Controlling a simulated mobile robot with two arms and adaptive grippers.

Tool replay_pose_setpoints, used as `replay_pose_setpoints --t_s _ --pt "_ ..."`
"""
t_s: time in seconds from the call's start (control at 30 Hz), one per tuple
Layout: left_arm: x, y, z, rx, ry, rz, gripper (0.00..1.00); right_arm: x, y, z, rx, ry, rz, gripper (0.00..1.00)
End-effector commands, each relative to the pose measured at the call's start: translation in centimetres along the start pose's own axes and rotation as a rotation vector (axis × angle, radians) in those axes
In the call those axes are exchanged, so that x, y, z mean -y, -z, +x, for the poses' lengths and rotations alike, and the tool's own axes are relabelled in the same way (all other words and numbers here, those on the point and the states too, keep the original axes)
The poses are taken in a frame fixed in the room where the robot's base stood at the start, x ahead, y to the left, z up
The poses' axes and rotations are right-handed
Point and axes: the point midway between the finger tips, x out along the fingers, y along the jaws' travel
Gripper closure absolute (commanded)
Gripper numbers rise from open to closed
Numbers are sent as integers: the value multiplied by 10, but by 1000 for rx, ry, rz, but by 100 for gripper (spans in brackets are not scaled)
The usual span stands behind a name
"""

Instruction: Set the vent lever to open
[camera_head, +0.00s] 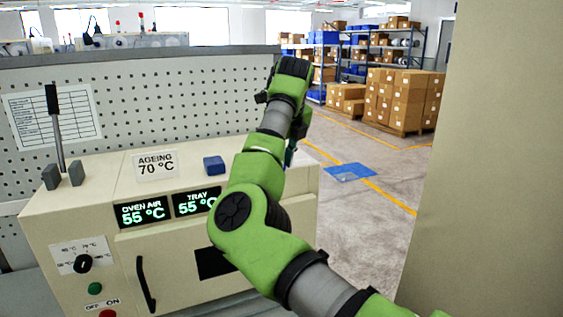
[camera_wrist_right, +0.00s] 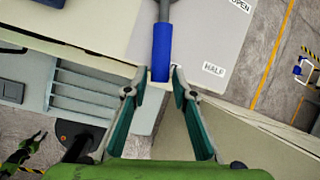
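The vent lever has a blue grip (camera_wrist_right: 162,50) on a grey metal shaft and shows in the right wrist view. It lies over a grey plate (camera_wrist_right: 200,38) with the labels HALF (camera_wrist_right: 213,68) and OPEN (camera_wrist_right: 239,6). The grip points to the left of HALF, away from OPEN. My right gripper (camera_wrist_right: 159,76) is open. The grip's end lies between its fingertips, with narrow gaps on both sides. In the head view my right arm hides the lever and most of this gripper. A small green and black part (camera_wrist_right: 22,152), perhaps my left gripper, shows at lower left.
The cream oven (camera_head: 110,215) has an AGEING 70 °C sign (camera_head: 156,165), displays reading 55 °C and a blue block (camera_head: 213,165) on top. Another lever (camera_head: 55,125) stands upright at left. A perforated panel (camera_head: 150,95) rises behind; a beige wall (camera_head: 490,170) is at right.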

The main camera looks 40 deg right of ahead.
Motion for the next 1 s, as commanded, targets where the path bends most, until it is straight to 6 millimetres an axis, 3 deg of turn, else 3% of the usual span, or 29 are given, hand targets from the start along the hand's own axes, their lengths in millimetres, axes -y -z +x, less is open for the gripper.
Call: replay_pose_setpoints --t_s 0.17,0.5,0.7,1.0 --pt "1 -3 0 4 2 0 75 0 -1 -11 2 -1 -1 75" --pt "0 -2 0 3 0 0 75 0 -1 -80 5 0 0 75" --pt "-1 -1 0 2 -1 0 75 0 0 -110 3 0 -1 75" --pt "-1 -1 0 2 -1 0 75 0 0 -121 0 1 -1 75"
